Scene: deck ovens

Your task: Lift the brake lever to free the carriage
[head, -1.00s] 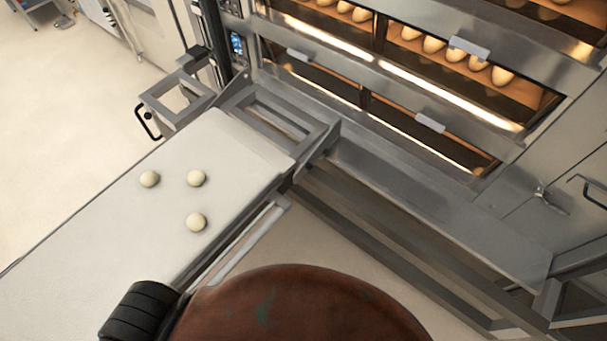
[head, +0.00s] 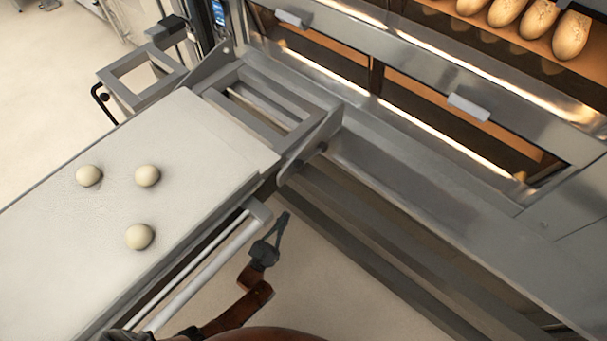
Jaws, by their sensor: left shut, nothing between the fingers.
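The carriage (head: 200,135) is a long pale belt bed in a grey metal frame, reaching from the lower left up to the oven front. No part of it shows clearly as the brake lever. A black curved handle (head: 102,97) sticks out on its far left side, but I cannot tell whether it is the lever. My left gripper (head: 281,217) is dark, shut and empty. It appears beside the carriage's near right side, just right of a pale rail (head: 205,268) with a grey end block (head: 258,211). My right gripper is out of view.
Three dough balls (head: 147,176) lie on the belt. The deck oven (head: 400,55) fills the upper right, with several loaves (head: 537,19) behind its upper opening. Grey frame beams (head: 375,240) run below the oven front. Bare floor (head: 335,300) shows between beams and carriage.

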